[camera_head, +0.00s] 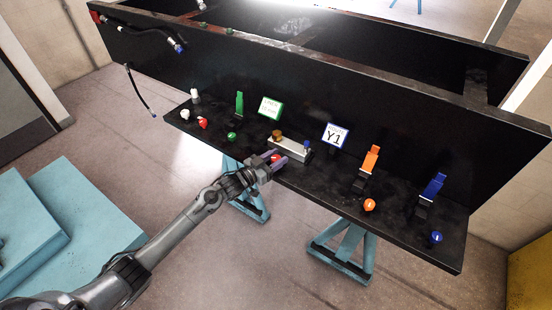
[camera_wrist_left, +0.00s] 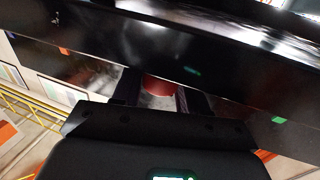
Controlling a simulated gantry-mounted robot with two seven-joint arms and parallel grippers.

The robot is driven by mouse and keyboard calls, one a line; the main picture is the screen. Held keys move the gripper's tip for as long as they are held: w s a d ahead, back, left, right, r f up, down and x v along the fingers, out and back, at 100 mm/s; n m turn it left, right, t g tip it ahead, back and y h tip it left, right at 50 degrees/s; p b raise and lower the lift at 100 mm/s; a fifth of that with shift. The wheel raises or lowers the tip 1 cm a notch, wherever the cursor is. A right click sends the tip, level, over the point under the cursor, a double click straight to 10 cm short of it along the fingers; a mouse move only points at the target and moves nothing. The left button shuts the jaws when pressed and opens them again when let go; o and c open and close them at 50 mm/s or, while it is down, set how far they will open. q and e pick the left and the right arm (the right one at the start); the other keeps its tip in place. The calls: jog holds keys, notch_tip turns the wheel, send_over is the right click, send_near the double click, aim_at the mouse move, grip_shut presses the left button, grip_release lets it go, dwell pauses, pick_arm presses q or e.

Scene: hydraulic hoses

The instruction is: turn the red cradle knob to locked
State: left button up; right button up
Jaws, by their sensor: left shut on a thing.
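The red cradle knob (camera_head: 276,157) sits at the front of a grey metal block (camera_head: 290,149) in the middle of the black shelf. My left gripper (camera_head: 273,164) comes in from the front left and is shut on this knob. In the left wrist view the red knob (camera_wrist_left: 158,87) shows between the two dark fingers. The fingers hide part of the knob, and I cannot read its turn position. My right gripper is in neither view.
Green (camera_head: 232,135), orange (camera_head: 369,204) and blue (camera_head: 436,237) knobs stand along the shelf, each near an upright of its colour. A sign marked Y1 (camera_head: 336,134) stands behind the block. Dark hoses (camera_head: 150,35) hang at the back left.

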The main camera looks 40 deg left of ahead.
pick_arm(q)
jog(key=shift+a+f+m+g+h+b, duration=0.1)
jog(key=shift+m+g+h+b, duration=0.3)
jog(key=shift+m+h+b, duration=0.75)
jog(key=m+g+h+b, duration=0.1)
jog(key=h+b, duration=0.1)
jog(key=m+g+h+b, duration=0.1)
jog(key=m+h+b, duration=0.1)
jog(key=h+b, duration=0.1)
jog(key=shift+g+b, duration=0.3)
jog(key=shift+m+g+h+b, duration=0.45)
jog(key=shift+h+b, duration=0.1)
jog(key=shift+h, duration=0.1)
jog(key=o, duration=0.9)
jog(key=v, duration=1)
jog(key=shift+s+a+p, duration=0.1)
jog(key=shift+s+p, duration=0.25)
jog(key=shift+a, duration=0.1)
